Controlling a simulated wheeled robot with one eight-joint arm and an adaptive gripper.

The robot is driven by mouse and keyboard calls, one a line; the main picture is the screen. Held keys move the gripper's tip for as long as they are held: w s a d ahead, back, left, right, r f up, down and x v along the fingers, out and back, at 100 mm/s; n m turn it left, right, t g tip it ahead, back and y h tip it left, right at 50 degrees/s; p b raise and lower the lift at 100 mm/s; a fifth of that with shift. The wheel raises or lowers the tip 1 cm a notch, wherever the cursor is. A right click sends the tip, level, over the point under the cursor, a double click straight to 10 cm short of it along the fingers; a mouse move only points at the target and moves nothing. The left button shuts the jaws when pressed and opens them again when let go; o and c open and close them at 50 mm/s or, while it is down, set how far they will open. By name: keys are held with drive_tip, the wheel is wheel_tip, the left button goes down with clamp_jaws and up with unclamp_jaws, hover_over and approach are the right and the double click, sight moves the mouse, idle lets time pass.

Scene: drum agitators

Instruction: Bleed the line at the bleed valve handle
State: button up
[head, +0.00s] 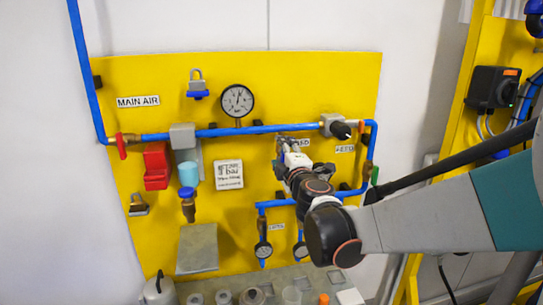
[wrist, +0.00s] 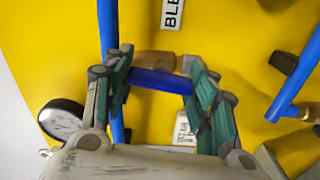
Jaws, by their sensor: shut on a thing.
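The bleed valve handle (wrist: 162,83) is a blue bar in front of a brass valve body (wrist: 152,62) in the wrist view. A label reading "BLE" (wrist: 172,14), cut off by the frame edge, is above it. My gripper (wrist: 157,66) is shut on the blue handle, one green-lined finger at each end of it. In the head view my gripper (head: 290,158) is at the yellow panel, right of centre. It hides the handle and most of the label there.
The yellow panel (head: 245,220) carries blue pipes, a large gauge (head: 237,101), a red-handled valve (head: 122,145) and a black-knobbed fitting (head: 341,130). In the wrist view a round gauge (wrist: 63,120) is near the left finger.

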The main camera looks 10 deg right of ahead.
drive_tip(key=shift+n, duration=0.7)
drive_tip(key=o, duration=1.1)
drive_tip(key=shift+c, duration=0.2)
drive_tip(key=s, duration=1.2)
